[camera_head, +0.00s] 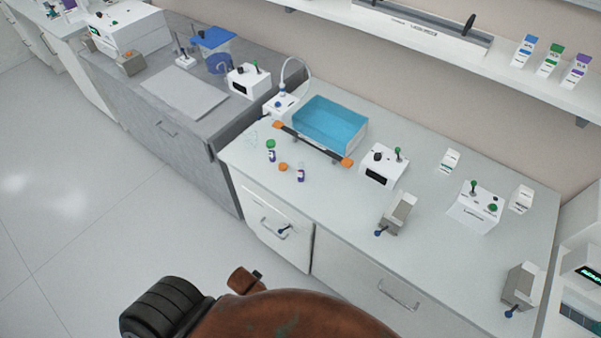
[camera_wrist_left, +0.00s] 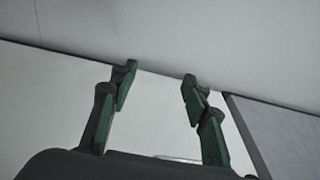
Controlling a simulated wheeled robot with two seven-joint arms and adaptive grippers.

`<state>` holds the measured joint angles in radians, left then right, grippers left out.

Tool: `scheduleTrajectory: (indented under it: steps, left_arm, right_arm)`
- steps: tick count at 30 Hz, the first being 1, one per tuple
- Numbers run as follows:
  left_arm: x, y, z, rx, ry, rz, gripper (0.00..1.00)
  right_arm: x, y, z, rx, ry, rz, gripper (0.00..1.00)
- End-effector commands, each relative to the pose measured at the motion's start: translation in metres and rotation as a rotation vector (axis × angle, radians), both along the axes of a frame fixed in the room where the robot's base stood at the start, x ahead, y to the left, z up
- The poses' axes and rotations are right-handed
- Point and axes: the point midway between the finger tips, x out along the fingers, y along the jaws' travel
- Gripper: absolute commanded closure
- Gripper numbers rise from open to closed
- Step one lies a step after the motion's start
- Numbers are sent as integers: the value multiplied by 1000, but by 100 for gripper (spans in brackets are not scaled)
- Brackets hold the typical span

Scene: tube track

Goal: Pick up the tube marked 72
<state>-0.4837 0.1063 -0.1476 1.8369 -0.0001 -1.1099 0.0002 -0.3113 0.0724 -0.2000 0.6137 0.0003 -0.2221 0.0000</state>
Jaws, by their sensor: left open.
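Two small tubes are on the pale bench in the head view. One tube (camera_head: 271,154) has a green cap. The other tube (camera_head: 301,174) is purple and white, to its right. A small orange cap-like piece (camera_head: 283,167) is between them. The markings are too small to read, so I cannot tell which tube is marked 72. My left gripper (camera_wrist_left: 158,76) is open and empty in the left wrist view, with dark green fingers apart. No tube shows in that view. My right gripper is not in view.
A blue tray (camera_head: 331,123) stands behind the tubes, with a dark bar with orange ends (camera_head: 312,145) in front of it. A white device (camera_head: 384,166) is to the right. The bench front (camera_head: 345,225) is mostly clear. A shelf (camera_head: 440,56) runs along the wall.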

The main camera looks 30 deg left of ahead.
Motion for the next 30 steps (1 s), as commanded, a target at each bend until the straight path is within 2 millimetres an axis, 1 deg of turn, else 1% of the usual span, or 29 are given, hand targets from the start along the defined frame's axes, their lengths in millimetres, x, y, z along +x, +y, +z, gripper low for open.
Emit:
scheduleTrajectory:
  steps: [1, 3, 6, 11, 14, 15, 18, 23, 26, 29, 30]
  left_arm:
    - [5, 1, 20, 2, -11, 3, 57]
    - [9, 3, 44, 6, -21, 4, 57]
    - [13, 5, 74, 16, -34, 2, 57]
    - [20, 13, 120, 55, -59, -23, 57]
    - [27, 23, 152, 119, -83, -70, 57]
    - [33, 30, 166, 164, -96, -105, 57]
    - [46, 47, 186, 275, -113, -193, 57]
    - [70, 70, 209, 462, -124, -341, 57]
    - [89, 82, 223, 593, -120, -448, 57]
    - [111, 92, 238, 745, -103, -574, 57]
    - [122, 96, 245, 815, -92, -632, 57]
  right_arm:
    - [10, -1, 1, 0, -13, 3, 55]
    - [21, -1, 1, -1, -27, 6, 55]
    - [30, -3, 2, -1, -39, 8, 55]
    - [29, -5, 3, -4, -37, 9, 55]
    - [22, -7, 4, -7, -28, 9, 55]
    - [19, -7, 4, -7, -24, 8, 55]
    - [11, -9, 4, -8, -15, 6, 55]
    - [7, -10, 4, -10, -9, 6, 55]
    - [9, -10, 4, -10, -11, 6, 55]
    - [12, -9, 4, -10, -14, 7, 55]
    - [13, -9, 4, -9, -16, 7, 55]
